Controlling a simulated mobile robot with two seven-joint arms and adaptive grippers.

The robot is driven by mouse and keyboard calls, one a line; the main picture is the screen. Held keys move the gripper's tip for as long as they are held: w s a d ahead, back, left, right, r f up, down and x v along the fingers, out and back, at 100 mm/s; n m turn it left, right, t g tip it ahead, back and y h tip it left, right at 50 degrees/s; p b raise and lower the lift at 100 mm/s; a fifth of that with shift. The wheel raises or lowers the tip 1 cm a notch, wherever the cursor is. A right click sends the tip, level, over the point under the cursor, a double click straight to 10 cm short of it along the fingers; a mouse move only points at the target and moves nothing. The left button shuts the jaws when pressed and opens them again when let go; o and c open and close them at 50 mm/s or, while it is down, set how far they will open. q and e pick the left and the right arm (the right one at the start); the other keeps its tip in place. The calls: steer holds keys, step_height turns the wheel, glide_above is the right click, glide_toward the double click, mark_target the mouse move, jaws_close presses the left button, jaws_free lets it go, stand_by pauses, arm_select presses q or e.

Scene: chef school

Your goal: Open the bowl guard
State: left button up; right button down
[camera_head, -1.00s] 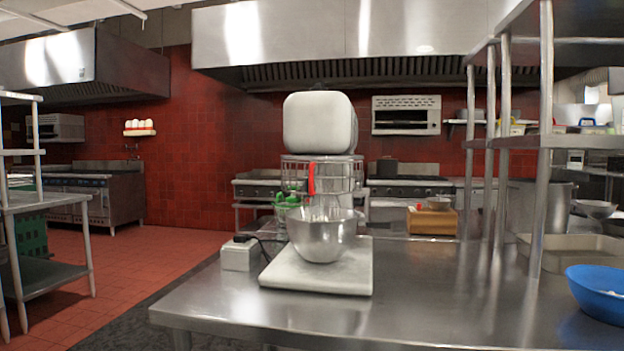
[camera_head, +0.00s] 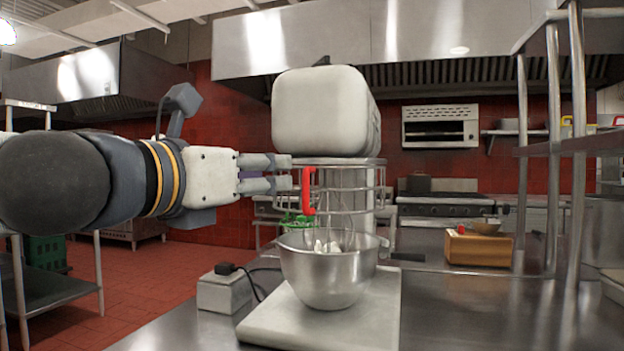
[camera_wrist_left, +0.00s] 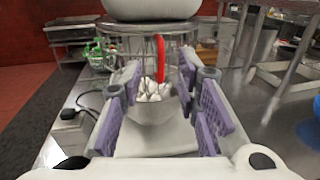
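The stand mixer (camera_head: 325,110) is white and stands on the steel table. Its wire bowl guard (camera_head: 345,190) rings the space under the head, above the steel bowl (camera_head: 330,265). A red handle (camera_head: 307,190) stands upright on the front of the guard. My left gripper (camera_head: 282,173) points right, with its fingertips just left of the red handle. In the left wrist view the left gripper (camera_wrist_left: 165,112) is open, with purple pads apart. The red handle (camera_wrist_left: 160,57) shows ahead between the fingers, with no clear contact. My right gripper is in neither view.
A white box (camera_head: 224,291) with a black plug and cable sits left of the mixer base. A wooden box (camera_head: 478,250) with a small bowl stands behind right. Steel shelf posts (camera_head: 553,150) rise at the right.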

mark_target(304, 175)
arm_select(q)
steer(key=x, duration=1.1)
steer(key=shift+w+d+f+b, duration=0.15)
steer(key=shift+f+b, duration=0.1)
steer(key=shift+b, duration=0.15)
jaws_close()
